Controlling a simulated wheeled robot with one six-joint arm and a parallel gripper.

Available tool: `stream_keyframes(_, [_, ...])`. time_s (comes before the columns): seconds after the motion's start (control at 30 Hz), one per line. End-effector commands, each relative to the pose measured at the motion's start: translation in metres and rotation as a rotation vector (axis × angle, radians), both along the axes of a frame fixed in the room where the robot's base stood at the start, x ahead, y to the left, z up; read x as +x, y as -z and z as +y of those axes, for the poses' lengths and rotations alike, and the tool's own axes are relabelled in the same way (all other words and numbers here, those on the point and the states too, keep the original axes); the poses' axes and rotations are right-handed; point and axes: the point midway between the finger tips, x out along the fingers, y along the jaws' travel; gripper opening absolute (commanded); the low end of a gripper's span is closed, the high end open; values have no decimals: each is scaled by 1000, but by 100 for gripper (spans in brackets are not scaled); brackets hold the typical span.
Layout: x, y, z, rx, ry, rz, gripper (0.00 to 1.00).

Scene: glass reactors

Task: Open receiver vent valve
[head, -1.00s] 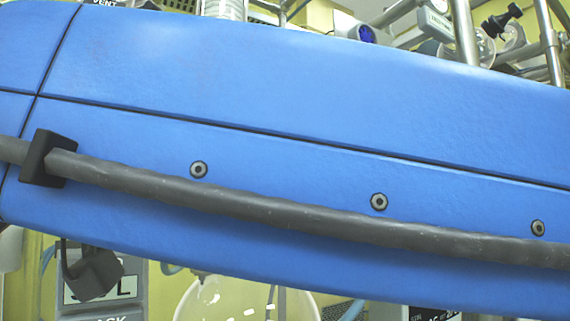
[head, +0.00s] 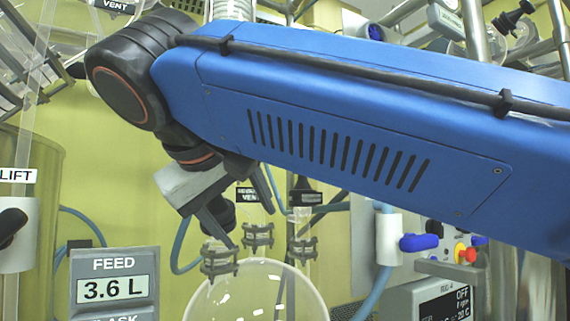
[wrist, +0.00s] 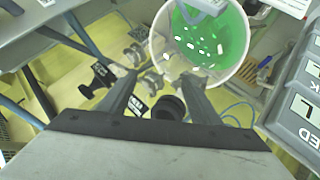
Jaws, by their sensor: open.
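My gripper (head: 250,222) is open and points down over the glass receiver flask (head: 255,295). A dark tag reading VENT (head: 248,195) shows between its fingers in the head view. In the wrist view my open gripper (wrist: 160,78) has its fingers on either side of a black knob (wrist: 168,107), which seems to be the receiver vent valve. A tag ending in VENT (wrist: 137,106) lies beside that knob. I cannot tell whether a finger touches the knob. Part of the valve is hidden behind the gripper in the head view.
Metal clamps (head: 258,236) ring the flask's necks. A FEED display reading 3.6 L (head: 113,288) stands left. A control box (head: 435,300) stands right.

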Motion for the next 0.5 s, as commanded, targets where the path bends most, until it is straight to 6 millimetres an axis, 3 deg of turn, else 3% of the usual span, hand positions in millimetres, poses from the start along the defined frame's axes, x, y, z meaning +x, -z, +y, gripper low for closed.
stream_keyframes(0.5, [14, 7, -20, -188, -230, 296, 57])
